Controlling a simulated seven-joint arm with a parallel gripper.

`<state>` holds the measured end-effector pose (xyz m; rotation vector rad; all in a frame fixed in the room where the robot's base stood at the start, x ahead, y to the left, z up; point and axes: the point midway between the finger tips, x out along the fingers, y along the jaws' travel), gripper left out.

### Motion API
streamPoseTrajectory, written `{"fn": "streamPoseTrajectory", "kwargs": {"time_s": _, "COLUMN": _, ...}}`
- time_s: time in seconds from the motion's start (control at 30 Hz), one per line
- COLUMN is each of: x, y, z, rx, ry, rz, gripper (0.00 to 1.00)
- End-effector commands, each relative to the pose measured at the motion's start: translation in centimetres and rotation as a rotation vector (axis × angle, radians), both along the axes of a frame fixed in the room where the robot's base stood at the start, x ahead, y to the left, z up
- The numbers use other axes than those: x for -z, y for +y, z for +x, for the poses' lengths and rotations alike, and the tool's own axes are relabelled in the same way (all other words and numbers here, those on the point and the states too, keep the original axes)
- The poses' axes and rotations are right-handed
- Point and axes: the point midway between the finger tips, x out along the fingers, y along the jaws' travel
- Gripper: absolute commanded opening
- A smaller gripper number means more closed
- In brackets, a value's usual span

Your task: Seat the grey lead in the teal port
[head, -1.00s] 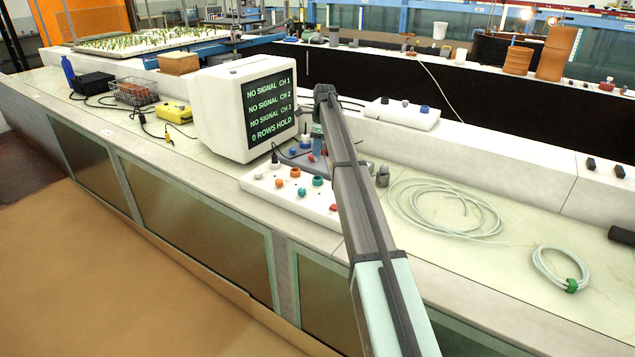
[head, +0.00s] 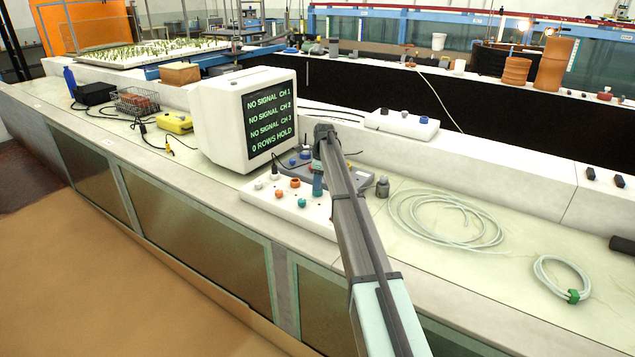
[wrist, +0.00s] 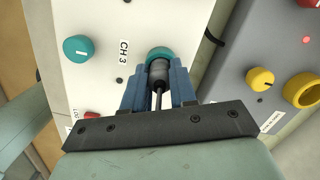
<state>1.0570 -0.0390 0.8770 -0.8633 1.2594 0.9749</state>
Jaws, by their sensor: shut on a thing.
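My gripper (wrist: 158,77) is shut on the grey lead (wrist: 158,72), a grey cylindrical plug with a thin cable running back between the blue fingers. The teal port (wrist: 161,51) is a ring on the white panel beside the "CH 3" label. The plug's front end overlaps the teal ring in the wrist view; I cannot tell how deep it sits. In the head view my gripper (head: 318,180) points down at the white panel (head: 262,200) and hides the port. A separate teal knob (wrist: 77,48) stands left of the label.
A grey box with yellow knobs (wrist: 260,79) lies close on the right. The monitor (head: 245,115) beside the panel reads no signal on channels 1 to 3 and "0 ROWS HOLD". Coiled pale hose (head: 445,220) lies to the right.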

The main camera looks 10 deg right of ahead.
Motion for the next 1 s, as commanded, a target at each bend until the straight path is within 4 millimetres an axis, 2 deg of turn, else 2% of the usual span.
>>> {"fn": "streamPoseTrajectory", "kwargs": {"time_s": 0.3, "x": 0.2, "y": 0.0, "z": 0.0, "rx": 0.000, "ry": 0.000, "rz": 0.000, "gripper": 0.00}}
{"fn": "streamPoseTrajectory", "kwargs": {"time_s": 0.33, "x": 0.2, "y": 0.0, "z": 0.0, "rx": 0.000, "ry": -0.001, "rz": 0.000, "gripper": 0.28}}
{"fn": "streamPoseTrajectory", "kwargs": {"time_s": 0.57, "x": 0.2, "y": 0.0, "z": 0.0, "rx": 0.000, "ry": -0.001, "rz": 0.000, "gripper": 0.50}}
{"fn": "streamPoseTrajectory", "kwargs": {"time_s": 0.87, "x": 0.0, "y": 0.0, "z": 0.0, "rx": 0.000, "ry": -0.001, "rz": 0.000, "gripper": 0.52}}
{"fn": "streamPoseTrajectory", "kwargs": {"time_s": 1.0, "x": -1.1, "y": -0.1, "z": 0.0, "rx": 0.000, "ry": -0.002, "rz": 0.000, "gripper": 0.52}}
